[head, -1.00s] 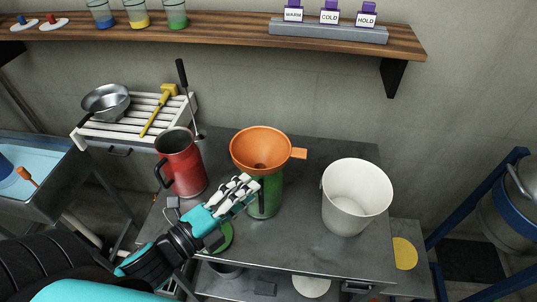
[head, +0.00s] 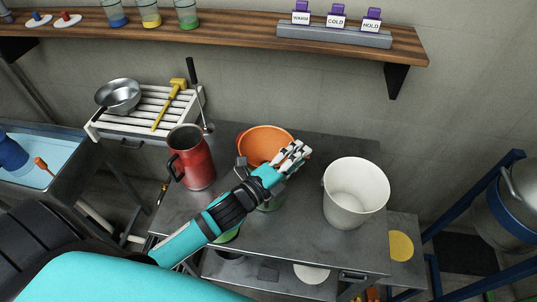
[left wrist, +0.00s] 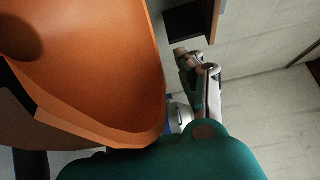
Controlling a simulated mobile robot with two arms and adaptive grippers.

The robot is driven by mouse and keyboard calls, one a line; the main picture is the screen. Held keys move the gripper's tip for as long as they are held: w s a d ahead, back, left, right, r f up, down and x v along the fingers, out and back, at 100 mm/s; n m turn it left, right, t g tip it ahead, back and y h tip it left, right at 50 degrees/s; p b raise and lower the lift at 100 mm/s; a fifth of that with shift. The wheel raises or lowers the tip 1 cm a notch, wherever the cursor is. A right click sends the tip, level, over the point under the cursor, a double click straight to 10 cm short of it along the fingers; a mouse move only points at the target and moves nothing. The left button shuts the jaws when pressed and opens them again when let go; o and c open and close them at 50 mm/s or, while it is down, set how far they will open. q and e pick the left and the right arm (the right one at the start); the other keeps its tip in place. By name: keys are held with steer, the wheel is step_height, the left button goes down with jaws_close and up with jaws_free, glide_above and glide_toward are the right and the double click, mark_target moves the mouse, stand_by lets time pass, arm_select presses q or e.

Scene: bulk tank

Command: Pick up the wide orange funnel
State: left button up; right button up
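The wide orange funnel (head: 262,141) is over the green container (head: 272,203) on the metal table, its mouth facing up. My left gripper (head: 295,150) is at the funnel's right front rim and covers the side where the handle tab is. In the left wrist view the funnel (left wrist: 105,70) fills the left side, close beside my left gripper's fingers (left wrist: 197,62). The fingers look slightly parted, with nothing seen between them. Whether they touch the funnel is unclear. My arm hides most of the green container. My right gripper is not in view.
A red jug (head: 191,160) stands left of the funnel, and a white bucket (head: 354,195) stands to the right. A drying rack (head: 128,130) holds a metal bowl and a yellow tool. A wooden shelf (head: 230,28) runs above. Bare table shows between funnel and bucket.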

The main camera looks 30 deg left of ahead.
arm_select(q)
steer(key=shift+w+d, duration=0.2)
steer(key=shift+w, duration=0.2)
steer(key=shift+s, duration=0.1)
steer(key=shift+c, duration=0.5)
jaws_close()
